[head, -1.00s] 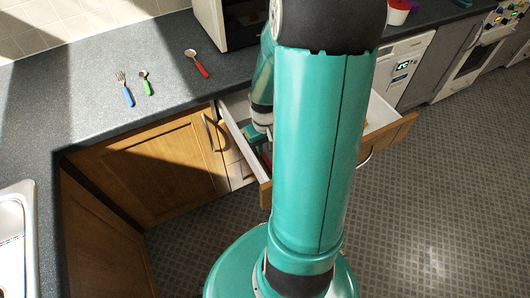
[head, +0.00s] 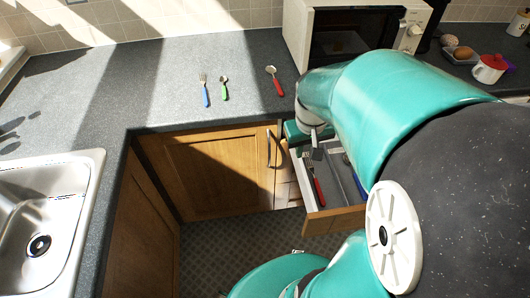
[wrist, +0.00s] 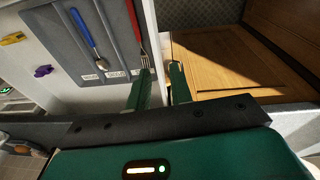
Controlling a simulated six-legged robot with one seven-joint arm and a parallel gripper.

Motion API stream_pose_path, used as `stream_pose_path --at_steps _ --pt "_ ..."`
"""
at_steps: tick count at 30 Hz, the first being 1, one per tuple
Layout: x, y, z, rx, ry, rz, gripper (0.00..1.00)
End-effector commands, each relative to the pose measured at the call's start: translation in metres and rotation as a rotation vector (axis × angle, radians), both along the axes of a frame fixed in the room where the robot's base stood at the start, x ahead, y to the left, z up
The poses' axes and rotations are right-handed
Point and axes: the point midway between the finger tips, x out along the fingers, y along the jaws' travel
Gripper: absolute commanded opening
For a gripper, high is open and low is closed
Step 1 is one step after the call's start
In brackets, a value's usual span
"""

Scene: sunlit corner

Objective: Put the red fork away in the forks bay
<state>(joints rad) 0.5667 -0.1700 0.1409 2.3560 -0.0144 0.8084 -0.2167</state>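The red fork (head: 318,190) lies in the open drawer (head: 335,221), in the grey tray on the drawer's left side. In the wrist view the red fork (wrist: 134,22) lies in the tray's bay along the drawer's right wall, tines toward the small white labels, which I cannot read. A blue-handled spoon (wrist: 89,40) lies in another bay of the grey tray (wrist: 62,33). My gripper (wrist: 160,88) is open, its two teal fingers apart with nothing between them, close to the tines end and the drawer wall.
A blue-handled fork (head: 206,98), a green-handled spoon (head: 224,92) and a red-handled spoon (head: 277,86) lie on the counter (head: 160,75). A microwave (head: 345,30) stands behind. A sink (head: 60,178) is at left. Yellow (wrist: 12,38) and purple (wrist: 42,71) items lie in the drawer's other part.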

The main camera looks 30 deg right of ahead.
Motion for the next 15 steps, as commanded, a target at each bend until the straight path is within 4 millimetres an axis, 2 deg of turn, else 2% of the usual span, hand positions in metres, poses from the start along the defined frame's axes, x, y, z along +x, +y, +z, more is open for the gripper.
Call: stream_pose_path --at_steps 1,3,9,12,15 --pt "0.001 0.02 0.018 -0.02 -0.043 0.032 0.22" --pt "-0.003 0.044 0.037 -0.032 -0.091 0.06 0.22" --pt "-0.024 0.106 0.084 -0.027 -0.24 0.146 0.22" --pt "-0.038 0.129 0.099 -0.005 -0.303 0.182 0.22" --pt "-0.048 0.143 0.109 0.016 -0.344 0.205 0.22"
